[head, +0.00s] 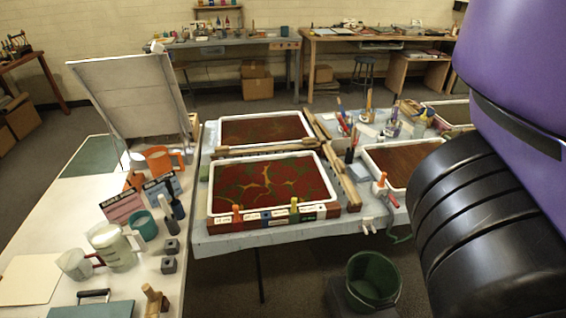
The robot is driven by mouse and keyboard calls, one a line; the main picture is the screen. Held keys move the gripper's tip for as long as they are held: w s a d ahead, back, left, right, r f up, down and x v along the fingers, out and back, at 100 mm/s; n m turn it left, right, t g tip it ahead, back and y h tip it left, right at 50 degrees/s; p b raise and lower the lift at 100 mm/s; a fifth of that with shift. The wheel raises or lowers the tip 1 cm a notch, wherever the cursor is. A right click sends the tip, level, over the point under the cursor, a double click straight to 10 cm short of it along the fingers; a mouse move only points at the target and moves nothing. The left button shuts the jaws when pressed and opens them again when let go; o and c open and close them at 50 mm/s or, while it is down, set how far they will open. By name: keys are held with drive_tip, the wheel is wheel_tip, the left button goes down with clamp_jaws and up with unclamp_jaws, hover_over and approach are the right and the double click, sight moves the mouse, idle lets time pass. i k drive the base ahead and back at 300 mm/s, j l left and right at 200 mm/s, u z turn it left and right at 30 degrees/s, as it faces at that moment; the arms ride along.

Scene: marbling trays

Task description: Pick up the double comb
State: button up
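I cannot tell for certain which thing is the double comb. A long wooden bar (265,150) lies across the gap between the front marbling tray (212,205) and the back marbling tray (222,127); it looks comb-like, but teeth are too small to make out. Another wooden bar (343,184) lies along the right side of the front tray, and a third (317,125) lies beside the back tray. My gripper is not in view; only my purple and black arm shows at the right, hiding part of the right-hand trays.
A white table (105,180) at the left holds mugs, cards and small blocks. More trays (369,160), brushes and bottles stand on the grey table (215,245). A green bucket (374,280) stands below its front edge. A tilted board (125,95) rises behind.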

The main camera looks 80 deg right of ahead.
sight(338, 168)
drive_tip(key=k+l+z, duration=0.15)
drive_tip(key=k+z, duration=0.3)
drive_tip(key=k, duration=0.15)
drive_tip(key=j+z, duration=0.1)
drive_tip(key=z, duration=0.3)
drive_tip(key=j+z, duration=0.15)
drive_tip(key=z, duration=0.3)
drive_tip(key=j+z, duration=0.1)
drive_tip(key=z, duration=0.3)
drive_tip(key=j+z, duration=0.15)
drive_tip(key=z, duration=0.25)
drive_tip(key=i+j+z, duration=0.1)
drive_tip(key=i+j, duration=0.3)
drive_tip(key=j, duration=0.1)
